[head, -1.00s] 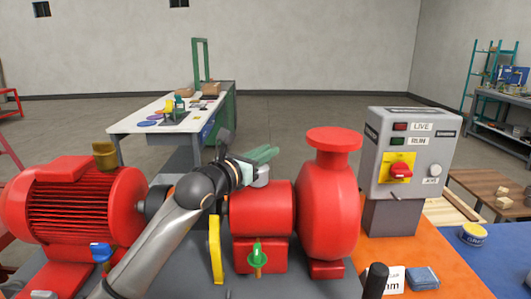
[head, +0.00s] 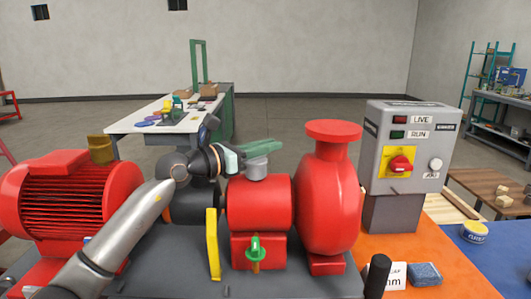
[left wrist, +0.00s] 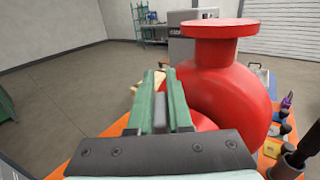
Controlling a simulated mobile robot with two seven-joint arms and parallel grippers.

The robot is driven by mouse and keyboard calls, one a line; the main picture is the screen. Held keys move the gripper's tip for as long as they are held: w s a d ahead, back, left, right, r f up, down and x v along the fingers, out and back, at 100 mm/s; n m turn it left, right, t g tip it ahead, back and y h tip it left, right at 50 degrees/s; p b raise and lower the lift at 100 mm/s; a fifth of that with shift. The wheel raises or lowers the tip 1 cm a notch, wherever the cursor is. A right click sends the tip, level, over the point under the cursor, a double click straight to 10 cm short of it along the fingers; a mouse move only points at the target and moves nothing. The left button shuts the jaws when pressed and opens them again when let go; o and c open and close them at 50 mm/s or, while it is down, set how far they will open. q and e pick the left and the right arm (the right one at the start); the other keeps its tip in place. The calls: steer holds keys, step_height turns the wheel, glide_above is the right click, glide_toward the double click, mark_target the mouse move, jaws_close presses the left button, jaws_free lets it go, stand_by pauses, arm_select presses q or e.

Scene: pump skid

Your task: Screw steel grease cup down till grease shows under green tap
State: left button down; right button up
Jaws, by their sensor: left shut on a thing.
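The steel grease cup (head: 257,168) stands upright on top of the red bearing housing (head: 259,203). My left gripper (head: 263,148) is shut on the cup from above-left, its green fingers covering the cup's top. In the left wrist view the two green fingers (left wrist: 160,108) stand close together with a grey piece between them. The green tap (head: 255,247) is on the front of the red block below the housing. I cannot make out any grease under it. My right gripper is not in view.
A brass cup (head: 101,148) sits on the red motor (head: 75,205) at left. A yellow guard (head: 213,245) stands left of the green tap. The red pump casing (head: 330,205) rises close to the right. A grey control box (head: 405,147) stands beyond on the orange surface.

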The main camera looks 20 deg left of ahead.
arm_select(q)
steer(key=shift+s+d+f+m+g+h+b, duration=0.1)
steer(key=shift+f+m+g+h+b, duration=0.1)
steer(key=shift+m+g+h+b, duration=0.7)
steer(key=shift+s+d+r+m+g+h+b, duration=0.15)
steer(key=shift+m+g+h+b, duration=0.3)
steer(key=shift+g+h, duration=0.25)
steer(key=shift+s+d+m+g+h, duration=0.1)
steer(key=shift+m+g+h, duration=0.3)
steer(key=shift+m+g, duration=0.15)
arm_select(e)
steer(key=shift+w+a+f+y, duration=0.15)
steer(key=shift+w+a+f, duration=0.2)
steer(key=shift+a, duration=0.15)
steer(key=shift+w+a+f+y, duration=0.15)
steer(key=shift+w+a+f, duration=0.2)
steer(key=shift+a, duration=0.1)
arm_select(q)
steer(key=c, duration=0.8)
jaws_free()
steer(key=shift+c, duration=0.2)
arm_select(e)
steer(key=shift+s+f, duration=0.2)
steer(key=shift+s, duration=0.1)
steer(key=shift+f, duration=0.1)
